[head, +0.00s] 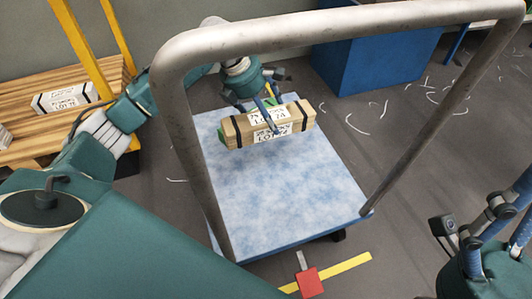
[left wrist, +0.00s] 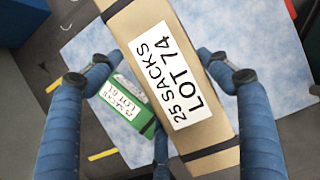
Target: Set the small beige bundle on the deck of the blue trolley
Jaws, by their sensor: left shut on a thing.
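The beige bundle (head: 268,122), with black straps and white labels, is in my left gripper (head: 262,106) over the blue trolley's deck (head: 285,195). In the left wrist view, the bundle (left wrist: 150,30) lies slantwise between my blue fingers (left wrist: 152,75), its label reading 25 sacks, lot 74. It looks larger and nearer than the deck, so it seems held above it. My right gripper (head: 468,220) is at the lower right, fingers apart and empty.
The trolley's tall grey handle (head: 172,110) arches across the near side of the deck. A white bundle (head: 65,97) sits on a wooden pallet (head: 30,140) at left, by a yellow frame (head: 75,45). A blue box (head: 375,55) stands behind. The deck's near half is clear.

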